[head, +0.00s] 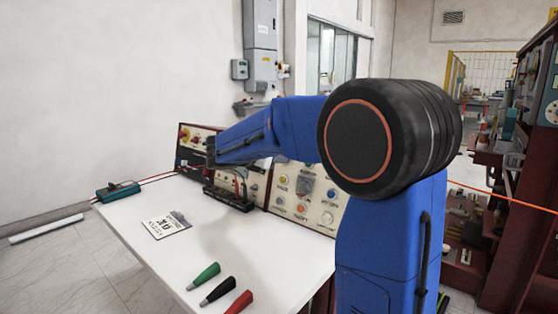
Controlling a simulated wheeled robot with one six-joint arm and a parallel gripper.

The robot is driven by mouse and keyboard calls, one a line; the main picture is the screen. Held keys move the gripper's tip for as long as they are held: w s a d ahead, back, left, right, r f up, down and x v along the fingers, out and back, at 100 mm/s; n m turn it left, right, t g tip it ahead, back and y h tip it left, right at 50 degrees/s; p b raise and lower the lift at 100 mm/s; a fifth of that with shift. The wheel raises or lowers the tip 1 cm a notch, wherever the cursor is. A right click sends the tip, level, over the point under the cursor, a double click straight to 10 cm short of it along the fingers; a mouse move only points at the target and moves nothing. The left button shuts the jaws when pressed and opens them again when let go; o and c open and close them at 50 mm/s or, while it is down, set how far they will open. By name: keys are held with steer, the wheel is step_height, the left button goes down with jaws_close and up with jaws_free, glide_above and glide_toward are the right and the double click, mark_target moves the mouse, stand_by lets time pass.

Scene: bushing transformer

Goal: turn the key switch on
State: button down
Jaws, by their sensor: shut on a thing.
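My blue arm reaches left across the panel. My gripper (210,151) is small and dark at the arm's end, against the right part of that left section. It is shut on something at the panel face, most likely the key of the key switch. The key switch itself is hidden behind the gripper, so its angle cannot be told.
A row of dark terminals with leads (228,198) stands before the panel. Green, black and red cone-shaped pieces (218,291) lie at the table's front. A paper card (167,225) and a teal device (118,191) lie to the left. The table's middle is clear.

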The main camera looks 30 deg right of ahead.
steer(key=shift+m+t, duration=0.4)
steer(key=shift+m, duration=3.5)
steer(key=c, duration=1.9)
jaws_free()
steer(key=shift+c, duration=0.2)
steer(key=shift+s+a, duration=0.1)
steer(key=v, duration=1.7)
steer(key=shift+r, duration=0.2)
steer(key=shift+a, duration=0.1)
